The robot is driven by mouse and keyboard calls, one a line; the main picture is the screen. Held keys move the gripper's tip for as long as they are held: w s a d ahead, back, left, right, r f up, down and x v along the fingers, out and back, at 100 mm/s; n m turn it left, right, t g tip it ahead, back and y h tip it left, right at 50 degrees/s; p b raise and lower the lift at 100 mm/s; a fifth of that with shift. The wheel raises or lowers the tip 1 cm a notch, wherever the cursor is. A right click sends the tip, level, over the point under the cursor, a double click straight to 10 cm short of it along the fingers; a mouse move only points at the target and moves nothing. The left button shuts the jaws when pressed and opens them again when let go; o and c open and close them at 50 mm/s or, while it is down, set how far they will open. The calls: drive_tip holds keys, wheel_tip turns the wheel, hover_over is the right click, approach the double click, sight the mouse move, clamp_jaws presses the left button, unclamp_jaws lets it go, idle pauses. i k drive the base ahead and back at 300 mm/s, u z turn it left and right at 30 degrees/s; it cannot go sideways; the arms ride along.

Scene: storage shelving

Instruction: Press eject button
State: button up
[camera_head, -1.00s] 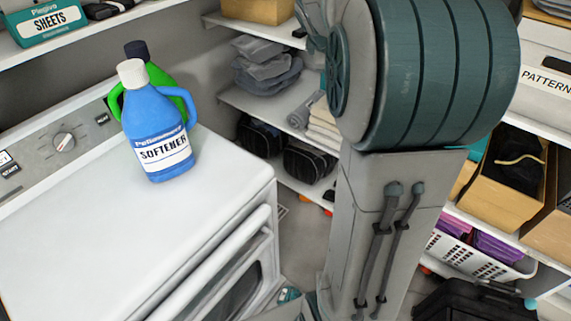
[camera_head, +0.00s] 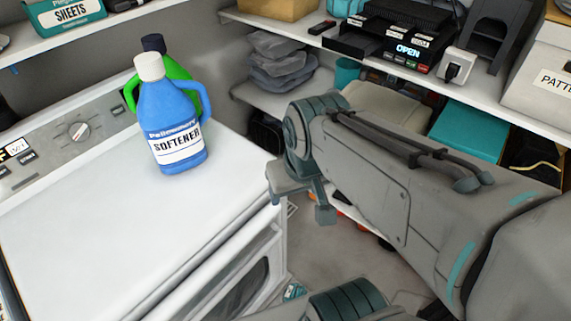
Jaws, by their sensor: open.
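A black electronic device (camera_head: 405,25) sits on the back right shelf, with a lit display reading "OPEN" (camera_head: 408,50). A row of small buttons (camera_head: 405,62) runs along its lower front, one of them red. Their labels are too small to read, so I cannot tell which is eject. A flat black part (camera_head: 352,43) juts out at its left. My gripper (camera_head: 303,197) appears at the left end of my arm, pointing down near the washer's right corner, open and empty. It is below and left of the device, well apart from it.
A white washing machine (camera_head: 120,235) fills the left, with a blue softener bottle (camera_head: 172,115) and a green bottle on top. A white switch box (camera_head: 456,65) stands beside the device. Folded grey cloth (camera_head: 280,62) lies left of it. Floor shows between washer and shelves.

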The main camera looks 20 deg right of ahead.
sight(387, 55)
drive_tip(key=u, duration=0.05)
drive_tip(key=k, duration=0.5)
drive_tip(key=z, duration=1.15)
drive_tip(key=i, duration=0.4)
drive_tip(key=u, duration=0.1)
